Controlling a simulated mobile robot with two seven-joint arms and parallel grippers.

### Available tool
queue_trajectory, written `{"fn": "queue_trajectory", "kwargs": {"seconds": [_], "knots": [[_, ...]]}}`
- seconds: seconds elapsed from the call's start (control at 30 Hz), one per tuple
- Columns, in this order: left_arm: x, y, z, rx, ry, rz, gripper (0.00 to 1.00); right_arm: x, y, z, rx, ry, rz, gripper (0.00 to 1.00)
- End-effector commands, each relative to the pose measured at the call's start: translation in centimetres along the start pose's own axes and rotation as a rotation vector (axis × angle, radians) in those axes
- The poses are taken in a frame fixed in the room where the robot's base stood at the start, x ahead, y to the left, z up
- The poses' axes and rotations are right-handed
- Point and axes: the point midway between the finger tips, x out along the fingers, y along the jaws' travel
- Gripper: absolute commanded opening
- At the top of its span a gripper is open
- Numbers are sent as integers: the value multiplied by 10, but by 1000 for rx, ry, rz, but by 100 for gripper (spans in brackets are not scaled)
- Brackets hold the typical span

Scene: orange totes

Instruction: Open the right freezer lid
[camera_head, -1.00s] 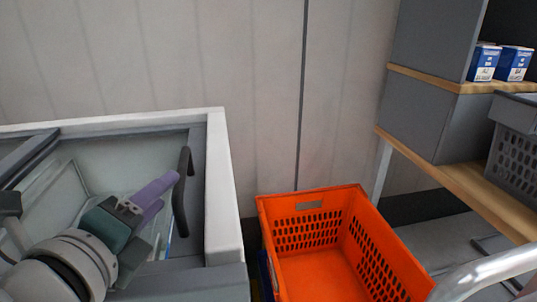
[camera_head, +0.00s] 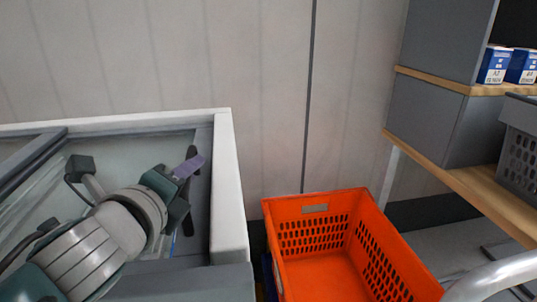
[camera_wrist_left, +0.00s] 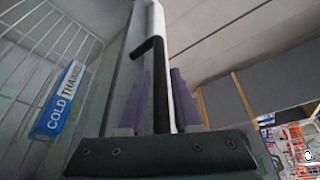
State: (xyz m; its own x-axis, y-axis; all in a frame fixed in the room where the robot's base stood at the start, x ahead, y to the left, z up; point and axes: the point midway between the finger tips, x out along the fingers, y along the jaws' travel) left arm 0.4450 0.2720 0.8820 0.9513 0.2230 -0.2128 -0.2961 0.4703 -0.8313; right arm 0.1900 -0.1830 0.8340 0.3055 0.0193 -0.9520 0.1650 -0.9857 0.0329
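The right freezer lid (camera_head: 125,150) is a glass pane in a grey frame, lying flat in the white-rimmed chest freezer (camera_head: 229,180). A dark upright handle (camera_head: 188,222) runs along its right side. My left gripper (camera_head: 190,165) reaches over the glass from the lower left to this handle. In the left wrist view the black handle (camera_wrist_left: 160,100) stands between the two purple fingers of the gripper (camera_wrist_left: 158,100), which sit close on both sides of it. The gripper hides part of the handle in the head view. My right gripper is not in view.
An orange tote (camera_head: 315,208) stands right of the freezer. Shelves (camera_head: 470,180) with a grey basket (camera_head: 518,150) and blue-white boxes (camera_head: 495,65) are at the right. A panelled wall (camera_head: 180,60) is behind. A blue sign (camera_wrist_left: 60,100) and wire rack show in the left wrist view.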

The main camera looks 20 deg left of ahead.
Motion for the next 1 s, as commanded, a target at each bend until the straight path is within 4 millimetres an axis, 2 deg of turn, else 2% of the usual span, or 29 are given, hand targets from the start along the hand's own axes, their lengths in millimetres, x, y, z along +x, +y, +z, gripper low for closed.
{"fn": "queue_trajectory", "kwargs": {"seconds": [0.03,0.27,1.0], "knots": [[0,0,0,0,0,0,25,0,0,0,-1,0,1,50],[0,0,0,0,0,0,0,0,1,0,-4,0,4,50],[0,0,0,-1,0,0,0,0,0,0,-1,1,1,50]]}}
